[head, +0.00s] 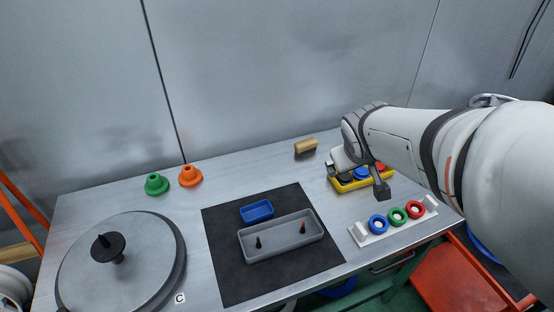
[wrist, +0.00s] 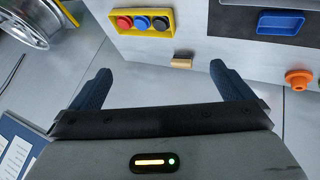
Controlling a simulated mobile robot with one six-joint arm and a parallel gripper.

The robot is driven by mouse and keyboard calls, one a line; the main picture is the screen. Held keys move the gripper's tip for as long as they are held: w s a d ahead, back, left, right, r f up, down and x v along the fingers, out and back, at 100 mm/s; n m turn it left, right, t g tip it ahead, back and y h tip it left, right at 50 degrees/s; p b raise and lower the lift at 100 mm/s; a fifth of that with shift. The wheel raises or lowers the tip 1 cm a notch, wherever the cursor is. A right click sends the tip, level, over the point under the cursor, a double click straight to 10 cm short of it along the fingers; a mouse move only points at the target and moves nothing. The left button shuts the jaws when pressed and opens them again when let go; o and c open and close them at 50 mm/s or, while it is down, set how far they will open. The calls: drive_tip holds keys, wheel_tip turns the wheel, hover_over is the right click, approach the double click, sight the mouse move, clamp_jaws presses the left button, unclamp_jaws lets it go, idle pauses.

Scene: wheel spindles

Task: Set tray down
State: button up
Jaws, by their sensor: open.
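A grey tray (head: 285,252) lies flat on the dark mat (head: 225,270), with a black peg (head: 258,243) and a red peg (head: 303,227) standing in it. A small blue tray (head: 257,203) sits behind it on the mat and shows in the wrist view (wrist: 280,24). A yellow tray (head: 362,186) holding black, blue and red round pieces rests on the table at the right; the wrist view shows it whole (wrist: 144,31). My gripper (wrist: 158,88) is open and empty, its fingers wide apart. In the head view my arm and a dark finger partly cover the yellow tray.
A white rack (head: 376,240) with blue, green and red rings stands at the front right. A tan block (head: 305,147) lies at the back. Green (head: 156,184) and orange (head: 190,176) cones and a large round metal disc (head: 120,270) occupy the left.

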drive_tip(key=w+f+n+t, duration=0.2)
drive_tip(key=w+n, duration=0.2)
drive_tip(key=w, duration=0.6)
drive_tip(key=w+a+f+n+t+y+b, duration=0.1)
drive_tip(key=w+f+n+y, duration=0.1)
drive_tip(key=w, duration=0.1)
drive_tip(key=n+g+y+b, duration=0.2)
drive_tip(key=n+g+y, duration=0.9)
drive_tip(key=n+g, duration=0.15)
approach(268, 243)
drive_tip(key=v, duration=0.2)
drive_tip(key=shift+w+d+r, duration=0.25)
drive_tip(key=shift+w, duration=0.05)
drive_tip(key=shift+s+a+f, duration=0.15)
drive_tip(key=shift+s, duration=0.1)
drive_tip(key=x, duration=0.7)
drive_tip(key=shift+f, duration=0.1)
